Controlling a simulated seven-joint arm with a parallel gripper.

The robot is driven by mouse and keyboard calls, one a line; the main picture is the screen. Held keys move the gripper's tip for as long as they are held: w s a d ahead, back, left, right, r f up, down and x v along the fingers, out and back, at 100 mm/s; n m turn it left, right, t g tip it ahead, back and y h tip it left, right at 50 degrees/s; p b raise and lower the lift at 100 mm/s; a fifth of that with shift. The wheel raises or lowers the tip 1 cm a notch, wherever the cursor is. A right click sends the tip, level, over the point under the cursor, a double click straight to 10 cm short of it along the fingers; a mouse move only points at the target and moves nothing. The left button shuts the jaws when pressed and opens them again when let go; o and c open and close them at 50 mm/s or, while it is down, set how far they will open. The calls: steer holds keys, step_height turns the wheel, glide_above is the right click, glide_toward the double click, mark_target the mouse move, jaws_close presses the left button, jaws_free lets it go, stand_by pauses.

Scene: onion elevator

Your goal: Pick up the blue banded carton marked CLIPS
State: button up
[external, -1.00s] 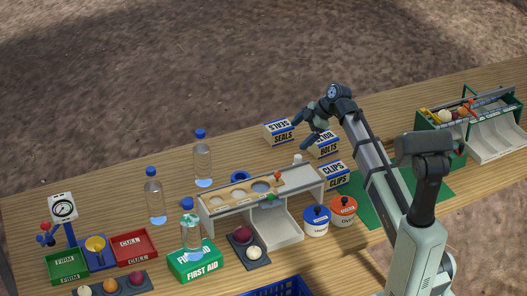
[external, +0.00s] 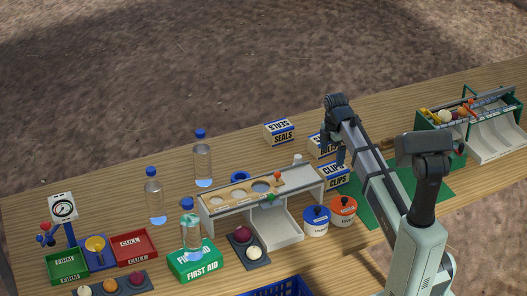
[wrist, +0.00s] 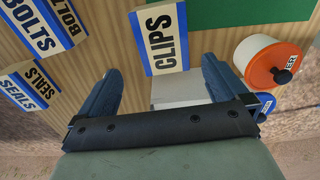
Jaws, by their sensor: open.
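The CLIPS carton (external: 335,176) is a pale box with blue bands and dark lettering. It stands on the wooden table beside the right end of the white rack. In the wrist view the CLIPS carton (wrist: 162,38) lies ahead of my fingers, near the middle. My gripper (wrist: 162,85) is open, with one finger on each side and nothing between the tips but the view toward the carton. In the external view my gripper (external: 338,157) hangs pointing down over the carton and partly hides it. I cannot tell the exact height of the fingertips above it.
The BOLTS carton (wrist: 38,28) and SEALS carton (wrist: 28,86) stand to the left in the wrist view. An orange-lidded pot (wrist: 262,62) is close on the right. The white rack (external: 305,188) stands beside the CLIPS carton. A green mat (external: 375,205) lies nearby.

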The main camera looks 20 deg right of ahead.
mark_target(333, 169)
steer(key=shift+f, duration=1.6)
steer(key=shift+s+d+f, duration=0.15)
steer(key=shift+d+f, duration=0.05)
steer(key=shift+f, duration=0.8)
steer(key=shift+s+d+f, duration=0.15)
steer(key=shift+d+f, duration=0.05)
steer(key=shift+f, duration=1.4)
steer(key=shift+c, duration=0.4)
steer(key=c, duration=1)
